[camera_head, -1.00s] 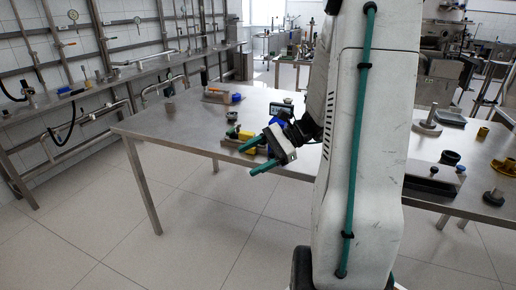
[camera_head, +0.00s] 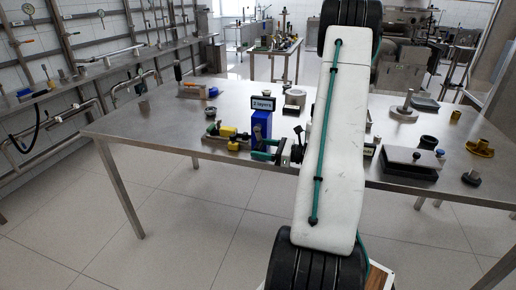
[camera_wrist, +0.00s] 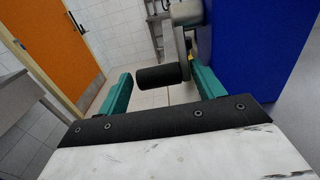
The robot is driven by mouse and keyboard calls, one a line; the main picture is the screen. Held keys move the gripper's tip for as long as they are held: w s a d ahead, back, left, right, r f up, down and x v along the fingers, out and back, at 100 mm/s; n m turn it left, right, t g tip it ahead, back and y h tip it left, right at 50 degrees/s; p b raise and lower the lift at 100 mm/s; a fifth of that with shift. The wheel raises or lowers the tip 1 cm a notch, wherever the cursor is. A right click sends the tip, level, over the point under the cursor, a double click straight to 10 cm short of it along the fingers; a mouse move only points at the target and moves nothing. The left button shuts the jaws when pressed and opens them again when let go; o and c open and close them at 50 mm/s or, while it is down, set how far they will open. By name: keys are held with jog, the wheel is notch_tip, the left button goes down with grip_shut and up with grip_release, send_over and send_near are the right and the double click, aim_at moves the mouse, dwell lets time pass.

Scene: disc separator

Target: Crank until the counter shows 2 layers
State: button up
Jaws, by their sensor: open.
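The counter (camera_head: 263,103) is a small display on top of the blue box (camera_head: 262,122) near the table's front edge. It appears to read "2 layers". My gripper (camera_head: 260,149) is just in front of the blue box, partly merging with it in the head view. In the wrist view the box's blue side (camera_wrist: 232,45) fills the right. The black crank handle (camera_wrist: 160,77) sits on a grey crank arm (camera_wrist: 182,45). My teal fingers (camera_wrist: 160,70) are open on either side of the handle, with gaps showing. The crank is not clear in the head view.
The steel table (camera_head: 150,125) carries a green and yellow device (camera_head: 228,137) left of the box and a white cylinder (camera_head: 294,97) behind. A grey plate block (camera_head: 412,162) and brass parts (camera_head: 480,146) stand right. The table's left part is mostly clear.

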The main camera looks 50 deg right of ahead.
jog(key=shift+x, duration=0.75)
jog(key=c, duration=0.8)
jog(key=shift+o, duration=0.3)
jog(key=shift+s+d+r+g+h, duration=0.1)
jog(key=shift+s+g+h, duration=0.2)
jog(key=shift+g, duration=0.5)
jog(key=shift+s+r+g+h, duration=0.15)
jog(key=shift+s+g, duration=0.25)
jog(key=shift+g, duration=0.4)
jog(key=o, duration=0.7)
jog(key=shift+o, duration=0.2)
jog(key=shift+d, duration=0.2)
